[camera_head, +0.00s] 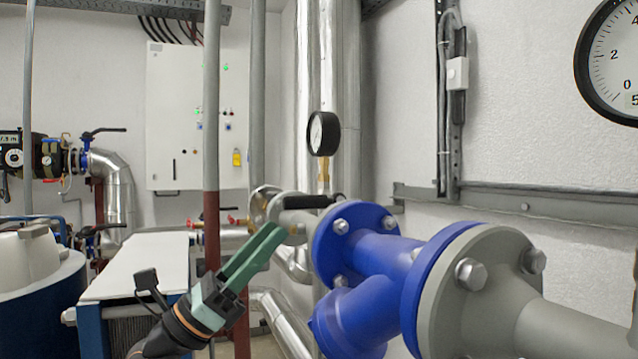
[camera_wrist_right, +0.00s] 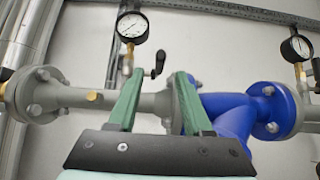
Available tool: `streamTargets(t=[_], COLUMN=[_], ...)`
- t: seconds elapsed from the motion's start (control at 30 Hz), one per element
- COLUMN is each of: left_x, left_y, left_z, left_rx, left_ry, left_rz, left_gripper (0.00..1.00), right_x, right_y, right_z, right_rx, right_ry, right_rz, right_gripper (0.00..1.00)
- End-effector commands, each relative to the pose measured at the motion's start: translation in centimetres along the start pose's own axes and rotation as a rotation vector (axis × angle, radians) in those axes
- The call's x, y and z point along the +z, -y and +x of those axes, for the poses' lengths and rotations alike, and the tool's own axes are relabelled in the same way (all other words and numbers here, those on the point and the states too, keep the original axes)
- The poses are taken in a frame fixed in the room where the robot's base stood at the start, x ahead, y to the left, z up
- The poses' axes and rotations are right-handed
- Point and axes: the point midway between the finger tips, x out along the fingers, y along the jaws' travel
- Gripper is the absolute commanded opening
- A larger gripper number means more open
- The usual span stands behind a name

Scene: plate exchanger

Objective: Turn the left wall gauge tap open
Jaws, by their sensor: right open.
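In the right wrist view, a round white-faced gauge (camera_wrist_right: 131,27) stands on a brass stem at upper left. A small black tap handle (camera_wrist_right: 158,62) shows upright just right of that stem. My right gripper (camera_wrist_right: 159,74) is open, and the handle appears between its green fingertips with nothing held. Whether they touch is not clear. In the head view my right gripper (camera_head: 274,232) is at lower centre, below and left of a black lever (camera_head: 308,201) and a gauge on a brass stem (camera_head: 323,133). I cannot tell whether that lever is the same tap. My left gripper is out of view.
A blue flanged pipe body (camera_head: 370,250) and grey flange (camera_head: 480,290) fill the right of the head view. A second gauge (camera_wrist_right: 297,47) shows at right in the wrist view.

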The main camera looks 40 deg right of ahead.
Motion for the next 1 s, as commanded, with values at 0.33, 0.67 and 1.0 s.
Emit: streamTargets(t=[0.33,0.67,1.0], left_x=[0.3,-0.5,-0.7], left_y=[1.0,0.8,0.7], left_z=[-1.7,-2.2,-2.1], left_rx=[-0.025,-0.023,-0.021], left_ry=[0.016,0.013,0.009], left_rz=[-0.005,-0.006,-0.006], left_gripper=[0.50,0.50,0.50], right_x=[0.1,0.0,0.0], right_y=[0.1,0.0,0.0], right_z=[7.4,10.6,10.7], right_rx=[-0.004,-0.001,0.000], right_ry=[-0.001,0.001,0.001], right_rz=[0.000,-0.002,-0.002], right_gripper=[0.50,0.50,0.44])
